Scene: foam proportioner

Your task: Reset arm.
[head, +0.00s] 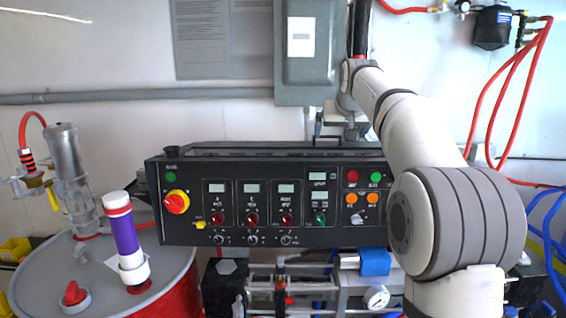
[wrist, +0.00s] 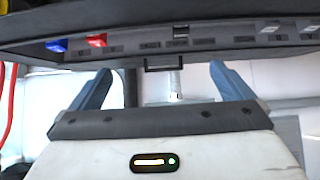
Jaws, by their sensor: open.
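My arm (head: 420,130) rises from the lower right of the head view and reaches back over the top of the black control panel (head: 180,232). My gripper (head: 338,134) is just above the panel's top rear edge, small and partly hidden there. In the wrist view my gripper (wrist: 160,72) shows two blue fingers spread wide apart, with nothing held between them. A dark panel-like body (wrist: 250,42) with blue and red parts crosses the top of that view, close to the fingertips.
A grey electrical box (head: 311,75) hangs on the wall behind my gripper. A drum (head: 45,275) with a purple-and-white cylinder (head: 124,235) stands at the left. Red hoses (head: 500,70) hang at the right.

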